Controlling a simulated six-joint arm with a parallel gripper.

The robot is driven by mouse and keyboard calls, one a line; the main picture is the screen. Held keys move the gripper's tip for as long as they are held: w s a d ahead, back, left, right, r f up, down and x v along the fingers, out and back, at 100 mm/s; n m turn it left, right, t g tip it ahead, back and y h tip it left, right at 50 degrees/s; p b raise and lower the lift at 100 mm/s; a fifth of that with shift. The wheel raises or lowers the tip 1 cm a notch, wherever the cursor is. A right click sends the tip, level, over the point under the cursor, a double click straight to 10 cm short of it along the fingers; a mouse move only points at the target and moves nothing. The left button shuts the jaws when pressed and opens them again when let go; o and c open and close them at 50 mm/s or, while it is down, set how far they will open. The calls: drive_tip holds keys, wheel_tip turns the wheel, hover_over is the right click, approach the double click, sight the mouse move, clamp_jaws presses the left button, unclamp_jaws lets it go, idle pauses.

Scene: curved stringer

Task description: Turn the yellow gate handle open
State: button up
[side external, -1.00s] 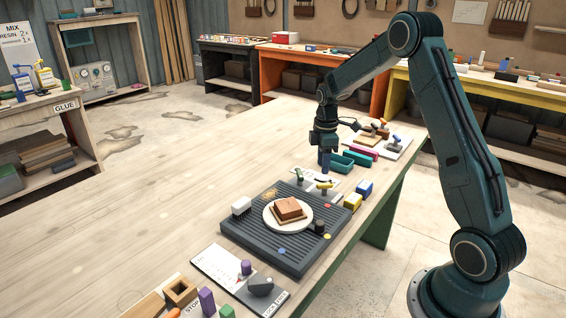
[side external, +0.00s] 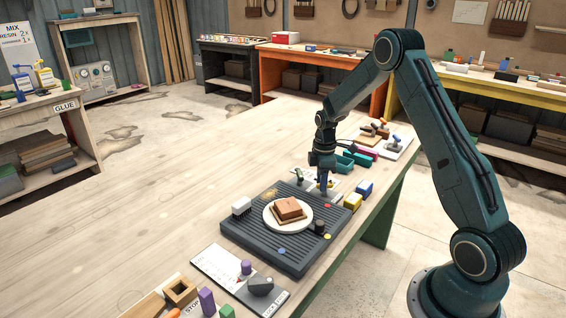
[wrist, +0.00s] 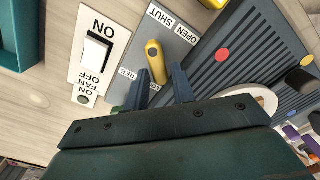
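The yellow gate handle (wrist: 155,62) is a short bar on a grey plate (wrist: 178,45) in the wrist view. The plate carries OPEN and SHUT labels along its upper edge and a partly hidden label lower down. My gripper (wrist: 159,76) is open, with one dark finger on each side of the handle's near end. A gap shows between handle and fingers, so I see no grip. In the side view my gripper (side external: 324,187) points down at the plate beyond the ribbed board, and its fingers largely hide the handle.
A white ON/OFF fan switch panel (wrist: 95,55) lies left of the plate. The dark ribbed board (side external: 285,250) carries a round plate with a brown block. Teal bins (side external: 345,163) and blue and yellow blocks (side external: 364,187) stand close by. The table's left side is clear.

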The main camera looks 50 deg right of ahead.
clamp_jaws()
drive_tip(key=shift+m, duration=0.5)
drive_tip(key=m, duration=0.2)
drive_tip(key=shift+w+d+m, duration=0.1)
drive_tip(key=shift+d+m, duration=0.05)
drive_tip(key=shift+m, duration=0.25)
drive_tip(key=m, duration=0.4)
drive_tip(key=shift+d+m, duration=0.25)
drive_tip(key=shift+m, duration=0.05)
drive_tip(key=m, duration=0.4)
drive_tip(key=shift+d+m, duration=0.2)
drive_tip(key=shift+m, duration=0.1)
drive_tip(key=m, duration=0.5)
drive_tip(key=shift+d, duration=0.2)
